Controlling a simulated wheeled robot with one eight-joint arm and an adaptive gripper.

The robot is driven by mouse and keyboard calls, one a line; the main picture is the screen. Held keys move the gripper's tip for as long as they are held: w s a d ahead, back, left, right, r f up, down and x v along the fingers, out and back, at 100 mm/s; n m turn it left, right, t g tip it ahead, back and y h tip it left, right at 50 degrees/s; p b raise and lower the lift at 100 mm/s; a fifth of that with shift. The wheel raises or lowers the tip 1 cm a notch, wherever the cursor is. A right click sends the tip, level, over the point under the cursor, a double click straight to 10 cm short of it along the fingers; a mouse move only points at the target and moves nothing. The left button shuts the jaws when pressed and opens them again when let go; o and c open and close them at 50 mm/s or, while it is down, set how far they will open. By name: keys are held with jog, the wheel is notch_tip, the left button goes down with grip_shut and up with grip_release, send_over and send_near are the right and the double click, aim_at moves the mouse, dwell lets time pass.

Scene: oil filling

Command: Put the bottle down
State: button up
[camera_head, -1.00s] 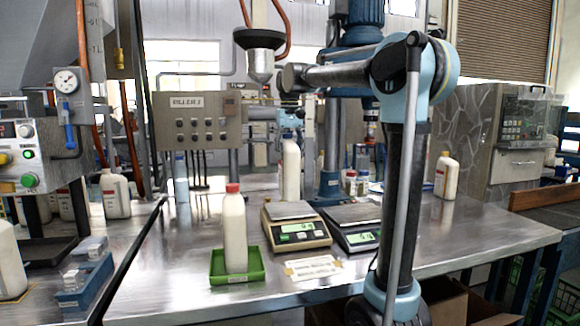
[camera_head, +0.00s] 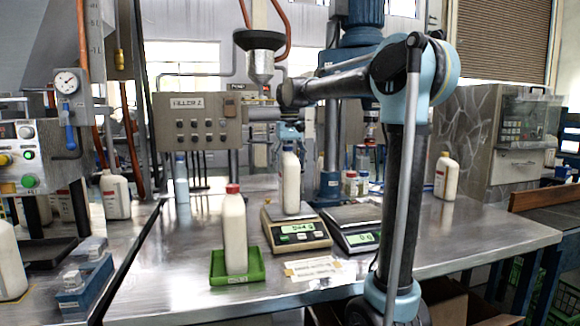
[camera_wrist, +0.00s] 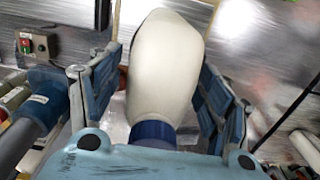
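A white bottle with a blue cap (camera_head: 290,182) stands upright on the pan of the beige scale (camera_head: 297,234). In the wrist view the bottle (camera_wrist: 166,68) lies between my two fingers, with its blue cap (camera_wrist: 153,133) nearest the camera. My gripper (camera_wrist: 160,88) is open, one finger on each side of the bottle. A narrow gap shows beside the left finger; contact on the right is hard to judge. In the head view my gripper (camera_head: 289,131) is small, just above the cap.
A second scale (camera_head: 352,230) stands to the right with an empty pan. A red-capped bottle (camera_head: 235,232) stands in a green tray (camera_head: 258,272) at front left. The filler panel (camera_head: 197,120) and funnel (camera_head: 259,64) are behind.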

notch_tip(320, 180, up, 12)
jog(key=shift+r, duration=0.1)
dwell(0.6)
